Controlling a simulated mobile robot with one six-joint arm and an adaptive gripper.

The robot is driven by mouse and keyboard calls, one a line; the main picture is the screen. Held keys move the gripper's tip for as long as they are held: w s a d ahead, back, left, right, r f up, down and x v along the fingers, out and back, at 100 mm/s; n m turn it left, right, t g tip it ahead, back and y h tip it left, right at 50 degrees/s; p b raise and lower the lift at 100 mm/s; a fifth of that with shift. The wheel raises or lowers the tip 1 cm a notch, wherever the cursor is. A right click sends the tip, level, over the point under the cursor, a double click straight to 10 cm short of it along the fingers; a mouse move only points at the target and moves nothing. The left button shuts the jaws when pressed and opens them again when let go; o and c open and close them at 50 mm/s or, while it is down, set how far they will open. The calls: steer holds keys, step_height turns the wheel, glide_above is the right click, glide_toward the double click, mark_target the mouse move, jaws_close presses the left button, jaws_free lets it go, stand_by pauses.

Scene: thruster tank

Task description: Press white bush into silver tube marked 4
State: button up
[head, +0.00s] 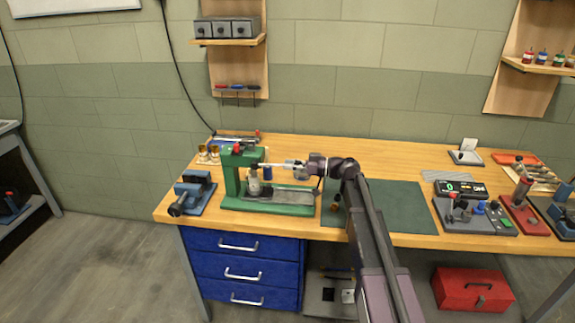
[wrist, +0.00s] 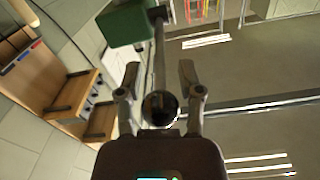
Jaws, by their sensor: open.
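The green press (head: 232,172) stands on the left part of the bench. A small silver-grey cylinder (head: 254,186) stands on its bed under the ram. I cannot read a mark on it or make out the white bush. My gripper (head: 274,165) is at the front right of the press head. In the wrist view my open gripper (wrist: 159,76) has its fingers on either side of the press lever (wrist: 158,50). The lever's dark round knob (wrist: 160,108) sits between the finger bases, close to the palm. The green press head (wrist: 125,22) shows at the top.
A blue vise (head: 193,190) stands left of the press. A dark green mat (head: 395,205) lies to the right, mostly bare, with my arm crossing its left part. A grey fixture with a display (head: 460,188) and a red tool (head: 522,205) stand farther right.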

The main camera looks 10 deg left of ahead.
steer(key=shift+a, duration=0.25)
jaws_close()
